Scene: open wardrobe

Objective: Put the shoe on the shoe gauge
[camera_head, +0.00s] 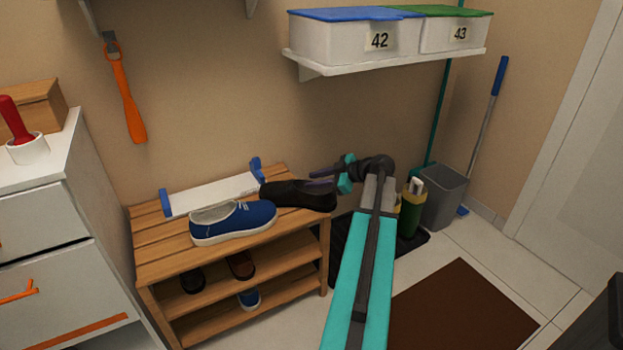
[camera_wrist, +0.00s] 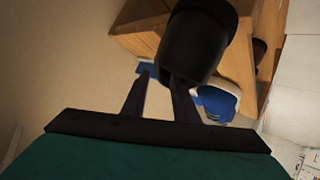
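The shoe gauge (camera_head: 212,194) is a white board with blue end pieces, lying at the back of the wooden rack's top. A blue shoe (camera_head: 236,221) with a white sole stands in front of it. A black shoe (camera_head: 297,196) lies at the rack's right end, its heel end toward my gripper (camera_head: 322,178). The gripper's two fingers (camera_wrist: 160,85) are apart and point at the black shoe (camera_wrist: 198,45) in the wrist view. One finger overlaps the shoe's edge; I cannot tell whether it touches. The blue shoe (camera_wrist: 216,103) and a blue gauge end show behind.
The wooden rack (camera_head: 160,262) holds more shoes on its lower shelves. A white wall shelf (camera_head: 385,62) with boxes 42 and 43 is above right. A white cabinet (camera_head: 75,200) stands left.

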